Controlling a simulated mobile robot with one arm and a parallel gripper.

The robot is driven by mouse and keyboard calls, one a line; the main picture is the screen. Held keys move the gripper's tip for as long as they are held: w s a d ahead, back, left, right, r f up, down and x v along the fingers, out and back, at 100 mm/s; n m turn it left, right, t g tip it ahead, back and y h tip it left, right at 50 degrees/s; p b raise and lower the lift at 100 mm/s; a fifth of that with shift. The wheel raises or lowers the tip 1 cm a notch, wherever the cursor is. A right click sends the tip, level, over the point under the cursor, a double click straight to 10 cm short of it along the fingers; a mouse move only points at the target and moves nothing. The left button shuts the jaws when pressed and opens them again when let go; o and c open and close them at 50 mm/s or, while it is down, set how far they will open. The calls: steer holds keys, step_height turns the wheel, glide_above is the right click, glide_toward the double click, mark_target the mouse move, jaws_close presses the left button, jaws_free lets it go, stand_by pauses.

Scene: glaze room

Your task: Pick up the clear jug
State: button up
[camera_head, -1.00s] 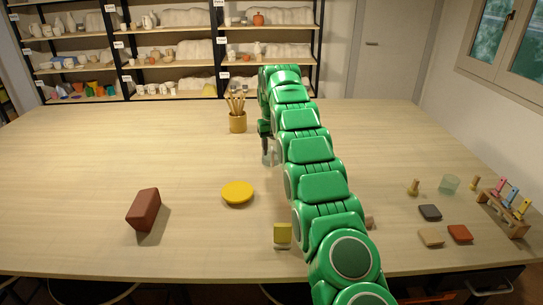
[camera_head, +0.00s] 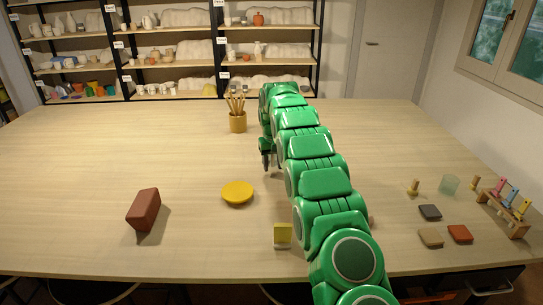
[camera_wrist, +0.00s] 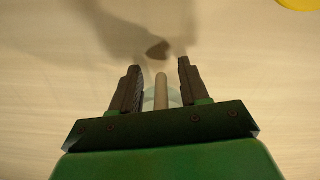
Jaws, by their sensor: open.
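My gripper (camera_head: 266,165) points down low over the table, left of my green arm, with its fingers apart. In the wrist view my gripper (camera_wrist: 159,64) has a tan rod (camera_wrist: 161,92) between its two dark fingers. Faint, see-through curved outlines, perhaps the clear jug (camera_wrist: 150,98), show around the rod and between the fingers. I cannot tell whether the fingers touch it. In the head view the jug cannot be made out behind my gripper and arm.
A yellow disc (camera_head: 237,193) lies nearer the front, and a pot of brushes (camera_head: 238,121) stands behind. A brown block (camera_head: 144,209) is at left. A greenish clear cup (camera_head: 449,185), small tiles (camera_head: 430,212) and a wooden rack (camera_head: 503,212) are at right. The left table is mostly clear.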

mark_target(273, 156)
jaws_close()
steer(key=shift+r, duration=0.2)
stand_by(0.6)
steer(key=shift+r, duration=1.35)
steer(key=s+d+r, duration=0.2)
steer(key=s+r, duration=0.7)
steer(key=s, duration=0.4)
steer(key=shift+s+r, duration=0.3)
steer(key=shift+r, duration=0.1)
stand_by(0.3)
